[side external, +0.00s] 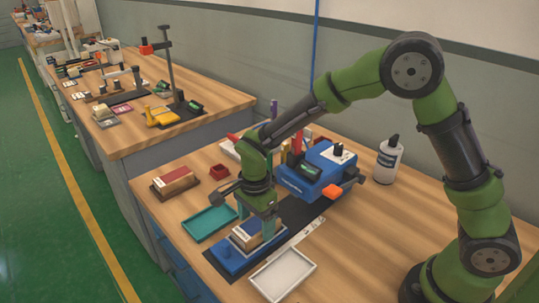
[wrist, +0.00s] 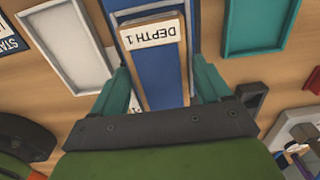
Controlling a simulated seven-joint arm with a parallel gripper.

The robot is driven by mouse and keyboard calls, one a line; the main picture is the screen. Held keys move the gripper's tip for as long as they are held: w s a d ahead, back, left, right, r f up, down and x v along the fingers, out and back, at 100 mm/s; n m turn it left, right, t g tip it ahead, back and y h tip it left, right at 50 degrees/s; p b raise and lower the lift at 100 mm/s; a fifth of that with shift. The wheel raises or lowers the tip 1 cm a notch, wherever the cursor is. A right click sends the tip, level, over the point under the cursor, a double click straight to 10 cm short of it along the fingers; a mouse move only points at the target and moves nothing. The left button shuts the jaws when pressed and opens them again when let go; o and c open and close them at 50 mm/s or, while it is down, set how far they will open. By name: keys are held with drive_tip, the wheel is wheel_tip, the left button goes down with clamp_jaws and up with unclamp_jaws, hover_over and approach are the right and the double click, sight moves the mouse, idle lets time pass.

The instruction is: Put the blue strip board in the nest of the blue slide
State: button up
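The blue strip board (wrist: 162,78) is a wooden block with a blue strip and a white "DEPTH 1" label, seen close up in the wrist view. In the side view the board (side external: 247,236) is partly covered by my gripper. It is in or just above the nest of the blue slide (side external: 230,262), whose blue also borders it in the wrist view (wrist: 122,7). My gripper (side external: 256,228) points down with one teal finger on each side of the board. Whether the fingers press on it, and whether it is fully seated, I cannot tell.
A teal tray (side external: 188,228) lies behind the slide and a white tray (side external: 285,277) in front. A red-topped board (side external: 174,181) lies at the back left. A blue machine (side external: 313,180) with an orange knob and a white bottle (side external: 387,160) stand to the right.

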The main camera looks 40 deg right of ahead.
sight(256, 224)
drive_tip(key=shift+o, duration=0.9)
wheel_tip(256, 224, up, 11)
drive_tip(key=s+d+r+n+t+y, duration=0.25)
drive_tip(key=s+d+r+n, duration=0.35)
drive_tip(key=r, duration=0.3)
drive_tip(key=s+d+n+t, duration=0.4)
drive_tip(key=s+n, duration=0.4)
drive_tip(key=s, duration=0.2)
drive_tip(key=shift+s+d+r+t, duration=0.2)
drive_tip(key=shift+d+r+t, duration=0.15)
drive_tip(key=shift+d, duration=0.25)
